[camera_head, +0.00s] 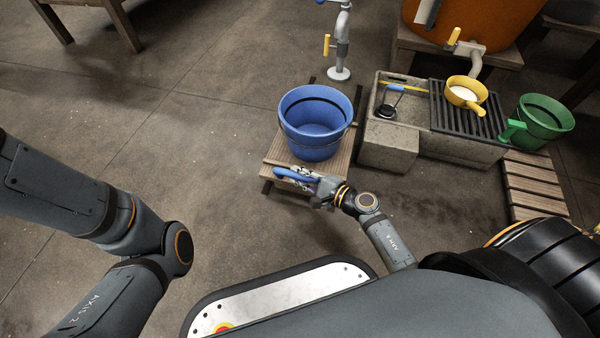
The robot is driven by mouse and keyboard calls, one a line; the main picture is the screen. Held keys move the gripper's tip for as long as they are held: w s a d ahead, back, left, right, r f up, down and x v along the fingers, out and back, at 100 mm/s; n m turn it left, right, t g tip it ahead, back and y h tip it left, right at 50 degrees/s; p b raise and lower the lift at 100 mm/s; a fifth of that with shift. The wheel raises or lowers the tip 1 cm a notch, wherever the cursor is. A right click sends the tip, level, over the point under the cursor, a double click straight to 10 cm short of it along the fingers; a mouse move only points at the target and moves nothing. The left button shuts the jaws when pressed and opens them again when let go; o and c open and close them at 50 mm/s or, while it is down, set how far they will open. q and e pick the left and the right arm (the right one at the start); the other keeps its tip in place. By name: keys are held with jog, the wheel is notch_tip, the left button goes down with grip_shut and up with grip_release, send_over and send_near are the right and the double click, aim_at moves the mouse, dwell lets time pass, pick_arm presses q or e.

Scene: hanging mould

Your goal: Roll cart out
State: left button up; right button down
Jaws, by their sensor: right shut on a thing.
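A low wooden slatted stand with dark legs (279,152) is on the floor ahead of me; it may be the cart, but I see no wheels. A blue bucket (316,122) stands upright on it and looks empty. My right gripper (308,180) is at the stand's near edge, just in front of the bucket. It is shut on a blue handle (289,174); I cannot tell whether this belongs to the bucket or the stand. My left arm shows at the left, but its gripper is out of view.
A grey tap (341,45) stands behind the bucket. To the right is a stone sink (391,149) with a dark grate, a yellow scoop (465,93) and a green bucket (545,117). An orange tank (470,22) is behind.

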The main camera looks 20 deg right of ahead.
jog(key=c, duration=1.2)
grip_release()
jog(key=shift+s+a, duration=0.15)
jog(key=shift+s, duration=0.05)
jog(key=v, duration=1.2)
